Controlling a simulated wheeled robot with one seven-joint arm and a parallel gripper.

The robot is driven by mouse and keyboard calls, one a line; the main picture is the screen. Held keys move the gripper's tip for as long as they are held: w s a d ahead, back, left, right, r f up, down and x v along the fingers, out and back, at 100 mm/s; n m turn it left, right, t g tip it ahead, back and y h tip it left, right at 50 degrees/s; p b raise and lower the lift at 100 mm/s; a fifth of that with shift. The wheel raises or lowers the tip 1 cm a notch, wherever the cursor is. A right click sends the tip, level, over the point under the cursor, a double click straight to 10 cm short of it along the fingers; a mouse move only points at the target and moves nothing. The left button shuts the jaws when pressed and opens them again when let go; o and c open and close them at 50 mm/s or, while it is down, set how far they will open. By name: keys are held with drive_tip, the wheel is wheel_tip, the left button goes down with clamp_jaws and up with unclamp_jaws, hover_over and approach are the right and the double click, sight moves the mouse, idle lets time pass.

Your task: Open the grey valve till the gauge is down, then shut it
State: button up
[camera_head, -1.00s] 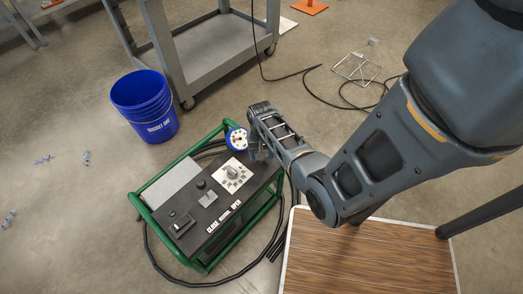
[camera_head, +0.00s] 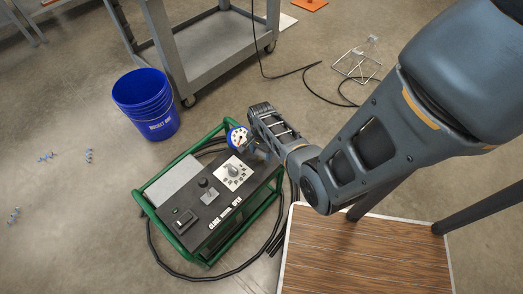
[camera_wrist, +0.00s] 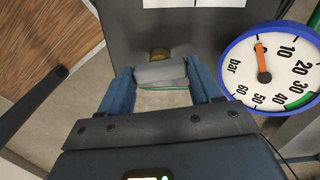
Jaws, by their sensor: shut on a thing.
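The grey valve handle (camera_wrist: 160,73) is a small grey block on a brass stem, in the upper middle of the wrist view. My gripper (camera_wrist: 163,84) is shut on it, one blue finger at each side. The round gauge (camera_wrist: 270,70) is at the right in the wrist view; its orange needle points at about 0 bar. The gauge also shows in the head view (camera_head: 238,138), at the back corner of the green-framed cart (camera_head: 205,253). In the head view my wrist hides most of the valve and the fingertips.
The cart's dark panel has a dial plate (camera_head: 232,173) and switches. A blue bucket (camera_head: 146,105) and a grey trolley (camera_head: 222,70) stand behind. A wood-topped surface (camera_head: 365,255) is at the lower right. Black hoses lie around the cart.

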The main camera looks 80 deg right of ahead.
sight(262, 153)
idle(0.4)
drive_tip(key=o, duration=1.1)
drive_tip(key=shift+c, duration=0.2)
wheel_tip(262, 153, up, 8)
drive_tip(key=shift+f+p, duration=0.1)
drive_tip(key=shift+p, duration=0.85)
drive_tip(key=shift+c, duration=0.4)
